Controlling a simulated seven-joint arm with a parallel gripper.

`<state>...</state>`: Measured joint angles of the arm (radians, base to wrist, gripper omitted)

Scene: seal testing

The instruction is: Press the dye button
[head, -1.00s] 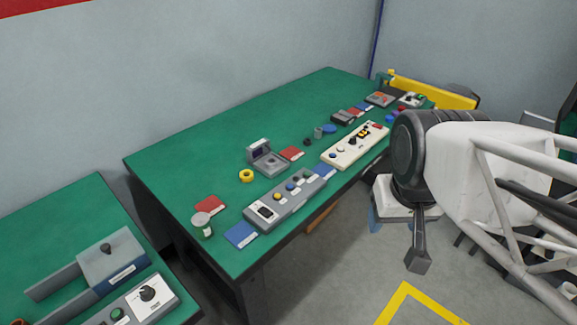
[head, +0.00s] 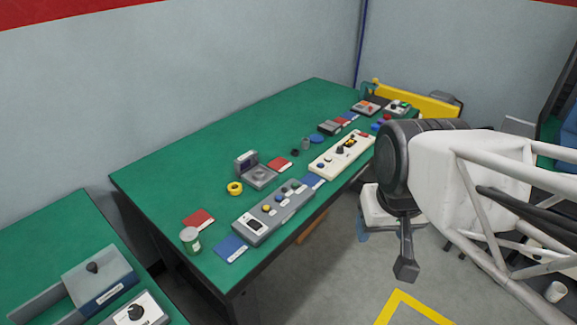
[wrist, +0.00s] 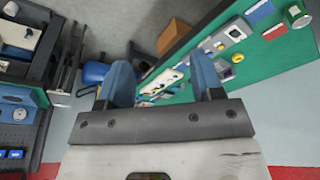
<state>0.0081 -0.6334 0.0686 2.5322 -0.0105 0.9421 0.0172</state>
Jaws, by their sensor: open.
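A grey control box (head: 273,212) with a row of coloured buttons and a dark display stands near the front edge of the green table. A cream control box (head: 342,152) with several buttons and knobs stands farther along the same table. I cannot read the labels, so I cannot tell which button is the dye button. In the wrist view, my gripper (wrist: 163,88) has its two blue fingers apart with nothing between them. The grey box (wrist: 226,38) shows there beyond the fingers, clear of them. My gripper's fingertips are not clear in the head view.
The green table (head: 200,150) also bears a yellow ring (head: 235,188), a small jar (head: 190,240), an open grey device (head: 256,172) and red and blue cards. A second green table (head: 40,235) stands at left. The back of the main table is bare.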

